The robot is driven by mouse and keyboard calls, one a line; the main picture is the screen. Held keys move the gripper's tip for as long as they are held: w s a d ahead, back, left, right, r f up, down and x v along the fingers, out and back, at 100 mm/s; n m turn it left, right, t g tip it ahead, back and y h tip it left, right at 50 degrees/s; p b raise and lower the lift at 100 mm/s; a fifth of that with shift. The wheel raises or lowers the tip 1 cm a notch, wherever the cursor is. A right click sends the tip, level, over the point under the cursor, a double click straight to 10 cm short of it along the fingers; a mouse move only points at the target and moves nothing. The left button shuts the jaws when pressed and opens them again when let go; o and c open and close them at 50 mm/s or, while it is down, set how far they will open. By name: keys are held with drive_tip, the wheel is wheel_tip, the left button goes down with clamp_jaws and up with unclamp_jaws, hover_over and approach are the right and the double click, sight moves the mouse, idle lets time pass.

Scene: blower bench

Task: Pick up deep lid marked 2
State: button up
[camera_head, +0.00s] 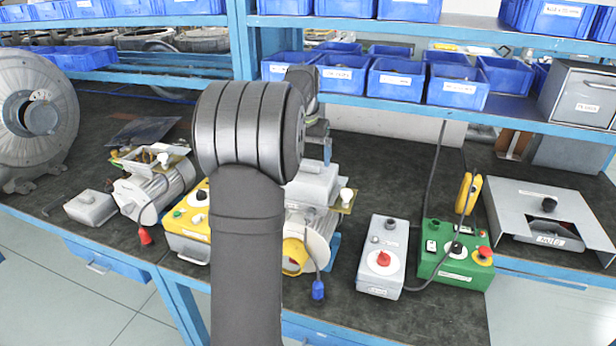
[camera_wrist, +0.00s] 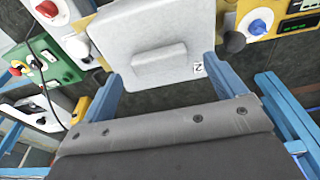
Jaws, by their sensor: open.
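The deep lid marked 2 (camera_wrist: 150,38) is a light grey, rounded-corner box cover with a raised block on top. Its "2" label faces me near one corner in the wrist view. In the head view the lid (camera_head: 312,188) sits on top of the right-hand motor unit (camera_head: 318,228), just right of my arm. My gripper (camera_wrist: 163,68) is open, with a blue finger toward each side of the lid's near edge. I cannot tell whether the fingers touch it. In the head view my arm hides most of the gripper and part of the motor.
Another grey lid (camera_head: 90,207) lies on the bench at left, beside a second motor (camera_head: 153,190). A yellow control box (camera_head: 188,235), a grey control box (camera_head: 383,262) and a green control box (camera_head: 455,262) stand nearby. Blue bins (camera_head: 397,85) line the shelf behind.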

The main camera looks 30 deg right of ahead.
wheel_tip(320, 180, down, 2)
drive_tip(key=shift+w+d+f, duration=0.1)
drive_tip(key=c, duration=1.3)
drive_tip(key=shift+c, duration=1)
